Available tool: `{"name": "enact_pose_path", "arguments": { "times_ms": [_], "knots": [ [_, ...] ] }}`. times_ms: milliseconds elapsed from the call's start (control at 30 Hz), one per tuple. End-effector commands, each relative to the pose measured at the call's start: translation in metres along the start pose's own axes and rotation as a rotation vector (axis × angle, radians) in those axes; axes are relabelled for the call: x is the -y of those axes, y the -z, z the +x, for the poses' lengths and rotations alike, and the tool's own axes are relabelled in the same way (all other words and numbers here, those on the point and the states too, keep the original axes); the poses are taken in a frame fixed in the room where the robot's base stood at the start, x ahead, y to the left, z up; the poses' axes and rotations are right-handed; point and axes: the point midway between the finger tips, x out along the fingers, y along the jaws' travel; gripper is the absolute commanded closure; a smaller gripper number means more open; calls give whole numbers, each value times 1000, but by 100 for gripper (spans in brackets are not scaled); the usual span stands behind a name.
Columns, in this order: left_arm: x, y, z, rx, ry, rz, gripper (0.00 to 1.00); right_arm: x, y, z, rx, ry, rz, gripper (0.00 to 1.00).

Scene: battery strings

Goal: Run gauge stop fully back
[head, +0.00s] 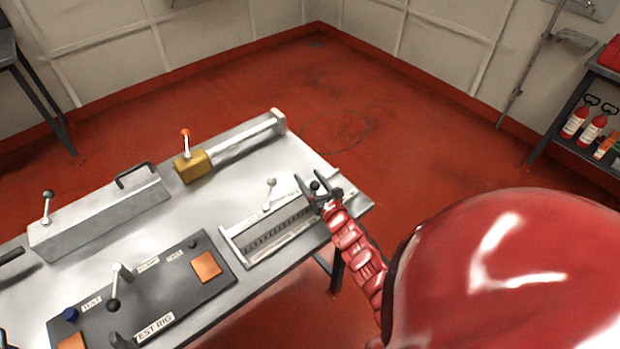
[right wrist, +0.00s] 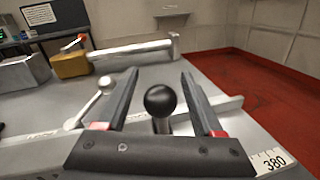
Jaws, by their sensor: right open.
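The gauge (head: 285,232), a pale rail with a dark slot and scale marks, lies along the right front of the metal bench. A black ball knob (head: 315,186) on a short stem stands near its right end. It also shows in the right wrist view (right wrist: 160,100), between the fingers. My right gripper (head: 319,184) is open around the knob, with a gap on both sides. A white lever with a ball end (head: 270,182) stands left of the knob. A "380" label (right wrist: 273,162) shows at the right end. My left gripper is not in view.
A brass block (head: 193,167) with an orange-tipped lever sits on a rail behind. A grey box with a handle (head: 100,215) and a dark test rig panel (head: 150,290) lie to the left. The bench's right edge is close; red floor (head: 400,150) lies beyond.

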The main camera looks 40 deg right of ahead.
Motion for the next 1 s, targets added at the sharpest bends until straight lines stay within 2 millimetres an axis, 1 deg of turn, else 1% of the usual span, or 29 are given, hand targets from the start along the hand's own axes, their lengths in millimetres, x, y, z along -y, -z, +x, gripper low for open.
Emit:
{"name": "enact_pose_path", "arguments": {
  "times_ms": [33, 167, 200, 267, 300, 367, 400, 1000],
  "knots": [
    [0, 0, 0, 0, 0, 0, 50, 0, 0, 0, 0, 0, 0, 37],
    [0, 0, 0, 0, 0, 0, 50, 0, 0, 0, 0, 0, 0, 60],
    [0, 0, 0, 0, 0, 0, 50, 0, 0, 0, 0, 1, 0, 68],
    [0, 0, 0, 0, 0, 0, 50, 0, 0, 0, -1, 1, 0, 78],
    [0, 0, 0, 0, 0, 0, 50, 0, 0, 0, 0, 1, 0, 86],
    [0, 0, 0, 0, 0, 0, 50, 0, 0, 0, 0, 1, 0, 96],
    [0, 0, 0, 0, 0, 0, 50, 0, 0, 0, -1, 1, 0, 100],
    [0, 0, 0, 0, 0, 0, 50, 0, 0, 0, -1, 1, 0, 100]
  ]
}}
